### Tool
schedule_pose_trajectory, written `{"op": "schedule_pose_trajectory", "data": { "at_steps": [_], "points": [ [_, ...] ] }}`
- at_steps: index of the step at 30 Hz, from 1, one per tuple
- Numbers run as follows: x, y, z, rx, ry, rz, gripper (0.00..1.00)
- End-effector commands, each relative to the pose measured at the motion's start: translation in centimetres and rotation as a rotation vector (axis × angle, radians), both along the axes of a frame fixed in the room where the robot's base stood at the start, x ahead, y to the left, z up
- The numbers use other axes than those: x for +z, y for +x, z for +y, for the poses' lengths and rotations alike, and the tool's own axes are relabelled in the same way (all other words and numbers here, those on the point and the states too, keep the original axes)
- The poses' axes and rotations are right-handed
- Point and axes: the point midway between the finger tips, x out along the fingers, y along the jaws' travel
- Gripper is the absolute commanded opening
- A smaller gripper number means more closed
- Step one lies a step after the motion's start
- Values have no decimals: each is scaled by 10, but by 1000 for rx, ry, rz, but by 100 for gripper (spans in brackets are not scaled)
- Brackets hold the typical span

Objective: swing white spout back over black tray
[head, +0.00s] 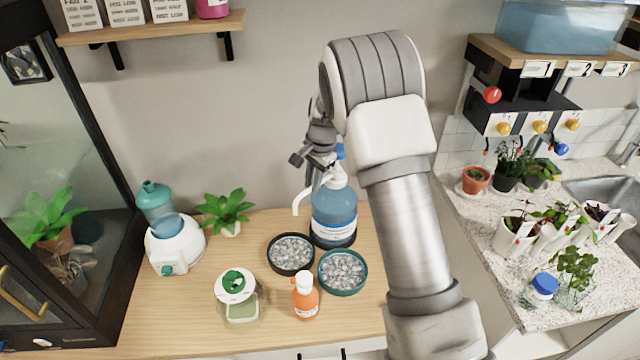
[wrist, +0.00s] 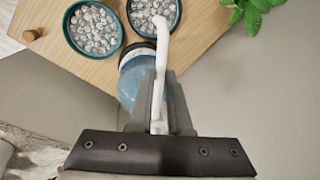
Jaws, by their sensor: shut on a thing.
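A blue pump bottle (head: 334,217) stands on the wooden table behind two pebble trays. Its white spout (head: 301,200) points left and curves down at the tip. In the wrist view the spout (wrist: 162,50) runs up between my fingers, and its tip overlaps the black tray (wrist: 181,14). The black tray (head: 291,273) lies in front of the bottle and to its left. My gripper (head: 316,182) is at the bottle's top and is shut on the spout; it also shows in the wrist view (wrist: 159,78). My fingers hide part of the pump head.
A teal tray (head: 342,292) of pebbles lies right of the black tray. An orange bottle (head: 306,300), a green-lidded jar (head: 237,290), a white and teal humidifier (head: 175,246) and a small plant (head: 229,212) stand nearby. A glass case (head: 60,190) borders the left.

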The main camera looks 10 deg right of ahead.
Motion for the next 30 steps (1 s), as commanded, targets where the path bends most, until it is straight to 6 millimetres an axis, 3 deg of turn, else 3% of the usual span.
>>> {"op": "schedule_pose_trajectory", "data": {
  "at_steps": [12, 26, 27, 30],
  "points": [
    [1, 13, 9, -155, 0, -3, 0],
    [1, 14, 10, -171, 1, -4, 0],
    [1, 14, 10, -171, 1, -4, 18],
    [1, 14, 10, -171, 1, -4, 36]
  ]
}}
